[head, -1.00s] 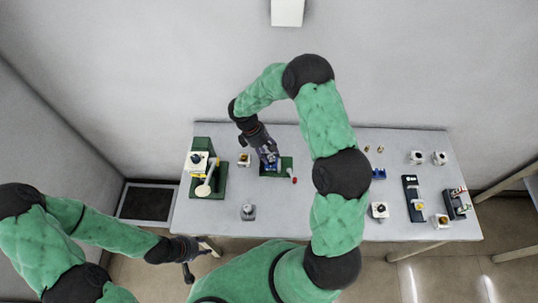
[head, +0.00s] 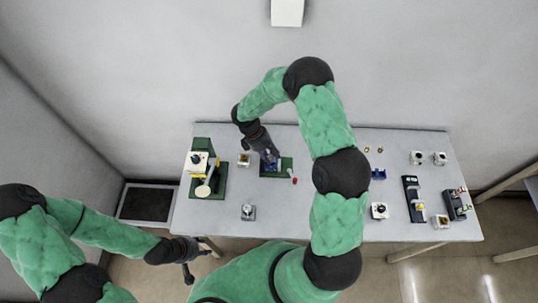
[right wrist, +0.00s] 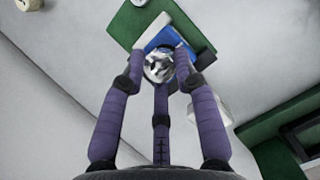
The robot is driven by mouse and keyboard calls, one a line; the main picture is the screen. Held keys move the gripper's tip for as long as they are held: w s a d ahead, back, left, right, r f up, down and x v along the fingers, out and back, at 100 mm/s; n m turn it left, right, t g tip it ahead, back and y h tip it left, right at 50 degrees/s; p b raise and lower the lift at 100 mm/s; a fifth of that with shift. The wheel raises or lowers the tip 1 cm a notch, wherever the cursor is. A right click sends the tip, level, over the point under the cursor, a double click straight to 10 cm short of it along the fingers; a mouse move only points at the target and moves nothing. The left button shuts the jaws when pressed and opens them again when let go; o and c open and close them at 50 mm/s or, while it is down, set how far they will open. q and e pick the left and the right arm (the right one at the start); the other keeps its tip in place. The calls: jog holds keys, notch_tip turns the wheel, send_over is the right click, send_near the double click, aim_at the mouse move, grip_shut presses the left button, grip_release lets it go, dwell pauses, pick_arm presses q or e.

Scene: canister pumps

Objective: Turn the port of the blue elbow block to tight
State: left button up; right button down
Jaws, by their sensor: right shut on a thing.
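The blue elbow block (right wrist: 186,42) sits on a green base plate (right wrist: 124,27). In the right wrist view its silvery round port (right wrist: 157,68) points toward the camera. My right gripper (right wrist: 160,72) has its purple fingers around this port and is shut on it. In the head view the right gripper (head: 267,156) comes down onto the block from above and hides much of it. The green plate (head: 286,164) shows around it, with a red-tipped part at its right. My left gripper (head: 202,256) is open and empty, off the table's front edge.
A green stand (head: 212,190) with a white round-ended part is left of the plate. A small grey unit (head: 248,212) stands near the front edge. Blue, black and white fixtures (head: 413,200) fill the table's right side. Bare tabletop (head: 300,215) lies in front of the plate.

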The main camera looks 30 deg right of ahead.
jog(key=m+g+y+b, duration=0.1)
jog(key=m, duration=0.2)
jog(key=shift+d+f+m, duration=0.1)
jog(key=shift+d+m, duration=0.05)
jog(key=shift+m, duration=0.25)
jog(key=m+y+b, duration=0.1)
jog(key=m+y, duration=0.1)
jog(key=m, duration=0.2)
jog(key=shift+d+m, duration=0.15)
jog(key=shift+m, duration=0.15)
jog(key=m+y, duration=0.1)
jog(key=m, duration=0.3)
jog(key=shift+d+m+y, duration=0.1)
jog(key=shift+m+y, duration=0.2)
jog(key=shift+y, duration=0.1)
jog(key=shift+d+m+t+y, duration=0.1)
jog(key=shift+m+t+y, duration=0.25)
jog(key=shift+m, duration=0.85)
jog(key=shift+d+m+t+y, duration=0.1)
jog(key=shift+m+t+y, duration=0.2)
jog(key=shift+m, duration=0.9)
jog(key=c, duration=1)
grip_release()
jog(key=shift+a, duration=0.1)
